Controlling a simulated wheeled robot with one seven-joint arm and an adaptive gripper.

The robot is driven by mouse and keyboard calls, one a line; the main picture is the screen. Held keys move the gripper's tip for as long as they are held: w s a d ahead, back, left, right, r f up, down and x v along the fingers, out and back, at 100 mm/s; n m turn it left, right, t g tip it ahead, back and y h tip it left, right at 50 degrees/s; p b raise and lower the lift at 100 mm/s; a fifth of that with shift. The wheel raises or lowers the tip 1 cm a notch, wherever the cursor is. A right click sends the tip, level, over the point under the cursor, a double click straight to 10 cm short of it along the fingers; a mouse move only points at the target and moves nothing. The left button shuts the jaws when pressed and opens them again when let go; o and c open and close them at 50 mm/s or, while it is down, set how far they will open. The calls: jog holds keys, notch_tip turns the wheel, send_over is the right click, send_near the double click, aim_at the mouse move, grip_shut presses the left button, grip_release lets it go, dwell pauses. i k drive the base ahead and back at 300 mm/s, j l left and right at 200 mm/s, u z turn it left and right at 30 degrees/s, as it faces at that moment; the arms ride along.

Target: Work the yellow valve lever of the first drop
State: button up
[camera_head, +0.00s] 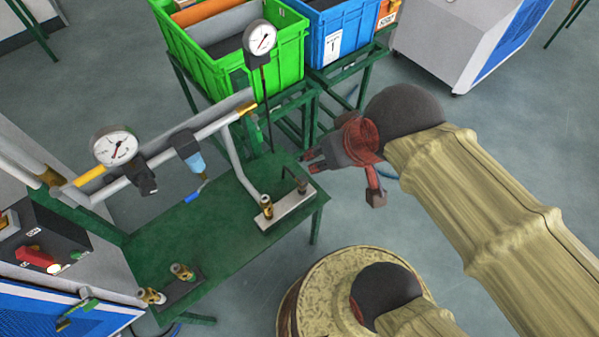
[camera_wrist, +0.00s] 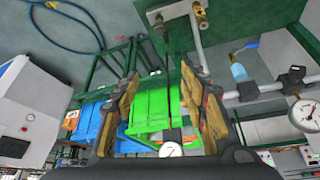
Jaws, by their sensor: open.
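A grey pipe (camera_head: 146,172) runs along the green bench in the head view. A yellow piece (camera_head: 247,110) shows at its far end. A longer yellow piece (camera_head: 88,176) lies along its near left part. I cannot tell which is the first drop's lever. A light-blue fitting with a blue lever (camera_head: 195,193) hangs from the pipe; it also shows in the wrist view (camera_wrist: 238,72). My gripper (camera_head: 311,161) is open and empty, right of the bench and apart from the pipe. Its two fingers frame open space in the wrist view (camera_wrist: 161,72).
Two gauges (camera_head: 115,147) (camera_head: 260,38) stand by the pipe. Brass fittings (camera_head: 266,206) sit on the green bench (camera_head: 225,230). A green crate (camera_head: 228,75) and a blue crate (camera_head: 348,35) stand behind. Open floor (camera_head: 480,110) lies to the right.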

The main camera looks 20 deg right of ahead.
aim_at(55, 192)
jog(key=j+u, duration=0.1)
jog(key=u, duration=1.5)
